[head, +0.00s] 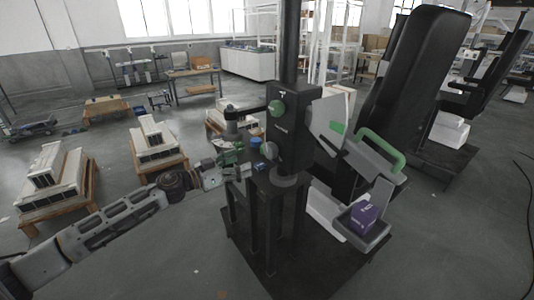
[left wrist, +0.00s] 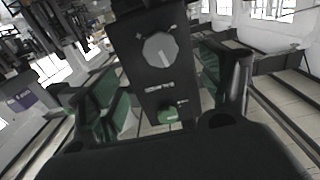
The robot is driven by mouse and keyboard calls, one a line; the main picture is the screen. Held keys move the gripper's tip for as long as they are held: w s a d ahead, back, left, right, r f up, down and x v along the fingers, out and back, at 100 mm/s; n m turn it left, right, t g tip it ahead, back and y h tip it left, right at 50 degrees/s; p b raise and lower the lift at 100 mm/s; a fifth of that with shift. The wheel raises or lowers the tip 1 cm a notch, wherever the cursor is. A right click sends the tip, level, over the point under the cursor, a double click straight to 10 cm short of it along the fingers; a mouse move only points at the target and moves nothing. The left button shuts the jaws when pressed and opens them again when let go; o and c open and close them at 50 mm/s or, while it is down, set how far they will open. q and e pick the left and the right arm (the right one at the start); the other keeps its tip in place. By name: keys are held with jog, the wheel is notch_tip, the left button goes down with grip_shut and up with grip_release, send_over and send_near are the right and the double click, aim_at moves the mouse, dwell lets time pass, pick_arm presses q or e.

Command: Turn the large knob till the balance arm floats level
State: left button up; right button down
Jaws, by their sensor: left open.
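The large grey knob (left wrist: 160,48) sits on the black column box (head: 292,135), with a smaller green knob (left wrist: 168,115) on the same face. In the head view the grey knob (head: 268,150) is low on the box and the green knob (head: 276,108) is above it. My left gripper (head: 238,163) is open in front of the grey knob; its green-padded fingers show on both sides in the left wrist view (left wrist: 158,75), apart from the knob. The balance arm with a green handle (head: 382,150) slopes down to a tray (head: 377,235) holding a purple block (head: 363,215).
A dark stand (head: 262,225) carries the column box, with small parts on its top near my gripper. A tall black padded machine (head: 415,80) stands behind right. Wooden pallets with white blocks (head: 155,140) lie at left. Grey floor between them is open.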

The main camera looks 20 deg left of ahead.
aim_at(267, 153)
pick_arm(q)
jog(key=shift+p+x, duration=0.6)
jog(key=shift+x, duration=4.4)
jog(key=shift+p+x, duration=0.3)
jog(key=shift+x, duration=0.6)
pick_arm(e)
jog(key=shift+s+a+r, duration=0.25)
jog(key=shift+a+r, duration=0.2)
jog(key=shift+a, duration=0.25)
jog(key=shift+s+a+r, duration=0.2)
jog(key=shift+a+r, duration=0.2)
jog(key=shift+a, duration=0.25)
pick_arm(q)
jog(key=c, duration=0.9)
jog(key=shift+c, duration=0.5)
pick_arm(e)
jog(key=shift+d, duration=0.55)
